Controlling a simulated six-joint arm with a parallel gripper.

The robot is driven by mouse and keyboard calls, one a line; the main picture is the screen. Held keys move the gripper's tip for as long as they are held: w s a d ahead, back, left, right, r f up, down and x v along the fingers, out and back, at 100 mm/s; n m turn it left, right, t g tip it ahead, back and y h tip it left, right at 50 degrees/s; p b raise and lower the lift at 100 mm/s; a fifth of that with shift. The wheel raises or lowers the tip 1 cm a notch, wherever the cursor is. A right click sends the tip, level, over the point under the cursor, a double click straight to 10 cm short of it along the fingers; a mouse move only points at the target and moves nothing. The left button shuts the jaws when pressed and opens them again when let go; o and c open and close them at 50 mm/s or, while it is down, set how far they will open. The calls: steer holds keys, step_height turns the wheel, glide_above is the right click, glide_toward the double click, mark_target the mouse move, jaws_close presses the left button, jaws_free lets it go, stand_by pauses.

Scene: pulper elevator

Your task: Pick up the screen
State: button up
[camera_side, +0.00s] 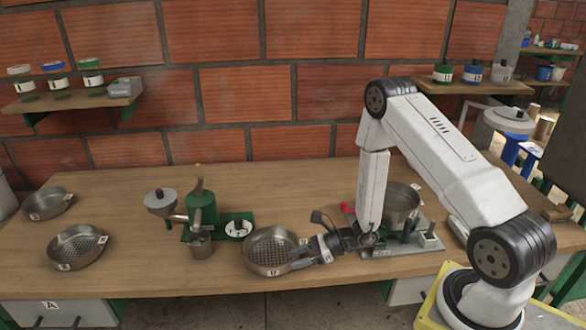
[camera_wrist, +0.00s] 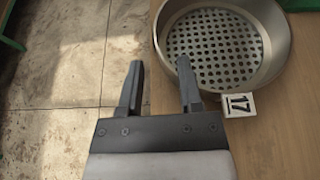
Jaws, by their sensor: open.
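A round metal screen (camera_side: 257,262) with a perforated bottom and a "17" tag sits on the table's front part. It also shows in the wrist view (camera_wrist: 213,48) at upper right, its tag on the near side. My gripper (camera_side: 297,257) is low, at the screen's right rim in the side view. It is open and empty. In the wrist view, my gripper (camera_wrist: 160,65) has its right fingertip overlapping the screen's rim and its left fingertip outside the screen, in front of the floor. I cannot tell whether they touch. Two similar round screens (camera_side: 76,247) (camera_side: 48,203) lie at left.
A green hand pulper (camera_side: 202,212) with a metal cup (camera_side: 200,245) stands left of screen 17. A metal plate fixture (camera_side: 400,262) with a pot (camera_side: 402,203) stands behind my arm. The wooden table's front edge (camera_side: 150,291) is close. Bare wood lies between the pulper and left screens.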

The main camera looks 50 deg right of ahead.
steer(key=shift+x, duration=2.6)
steer(key=shift+s+a+r, duration=0.1)
steer(key=shift+a, duration=0.05)
jaws_close()
